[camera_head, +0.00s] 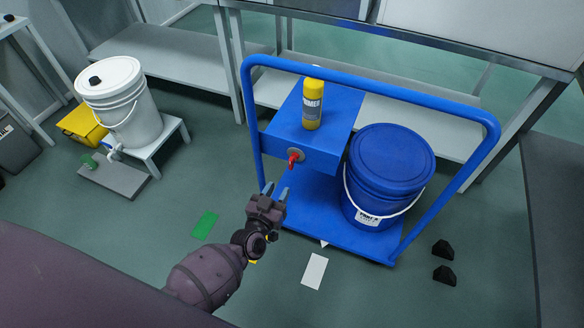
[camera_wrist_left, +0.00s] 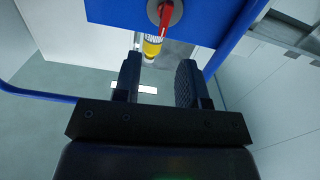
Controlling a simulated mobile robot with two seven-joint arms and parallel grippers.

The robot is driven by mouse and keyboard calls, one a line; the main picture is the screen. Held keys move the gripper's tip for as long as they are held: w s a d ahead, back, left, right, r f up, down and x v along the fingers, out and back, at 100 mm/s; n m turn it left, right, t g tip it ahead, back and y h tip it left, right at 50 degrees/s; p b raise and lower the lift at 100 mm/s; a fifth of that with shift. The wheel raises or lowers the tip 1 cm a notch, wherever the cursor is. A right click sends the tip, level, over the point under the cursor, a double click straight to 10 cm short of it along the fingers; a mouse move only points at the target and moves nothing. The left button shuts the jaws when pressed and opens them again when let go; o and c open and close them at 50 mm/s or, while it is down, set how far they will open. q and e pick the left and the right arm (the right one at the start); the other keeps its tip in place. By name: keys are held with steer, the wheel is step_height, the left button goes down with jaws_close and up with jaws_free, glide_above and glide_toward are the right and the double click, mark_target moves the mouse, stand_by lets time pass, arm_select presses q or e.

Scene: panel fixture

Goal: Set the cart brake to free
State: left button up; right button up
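The blue cart (camera_head: 345,218) stands on the floor with a tall tube handle. A small red lever (camera_head: 293,158) on a grey round mount sits on the front face of the cart's blue box (camera_head: 325,140). I take it for the brake. In the left wrist view the red lever (camera_wrist_left: 165,18) is at the top edge, partly cut off, and runs roughly up and down in the picture. My left gripper (camera_head: 277,191) is open and empty, just below and left of the lever in the head view, apart from it. Its fingers also show spread in the left wrist view (camera_wrist_left: 160,78). My right gripper is out of view.
A yellow-labelled bottle (camera_head: 312,104) stands on the box, and a lidded blue bucket (camera_head: 387,170) on the cart deck. The cart's blue handle (camera_head: 380,88) arches around them. A green card (camera_head: 204,225), white card (camera_head: 314,271) and black wedges (camera_head: 443,262) lie on the floor.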

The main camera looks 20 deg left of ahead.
mark_target(290, 164)
arm_select(q)
steer(key=w+b, duration=0.2)
steer(key=w, duration=0.7)
steer(key=shift+w+a+b, duration=0.1)
steer(key=shift+w+b, duration=0.25)
steer(key=shift+b, duration=0.05)
steer(key=shift+w+r, duration=0.25)
steer(key=shift+w, duration=0.5)
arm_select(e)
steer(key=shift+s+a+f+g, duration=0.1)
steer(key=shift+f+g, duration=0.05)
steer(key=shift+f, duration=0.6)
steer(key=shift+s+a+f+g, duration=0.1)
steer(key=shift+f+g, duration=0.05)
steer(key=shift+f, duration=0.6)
arm_select(q)
jaws_close()
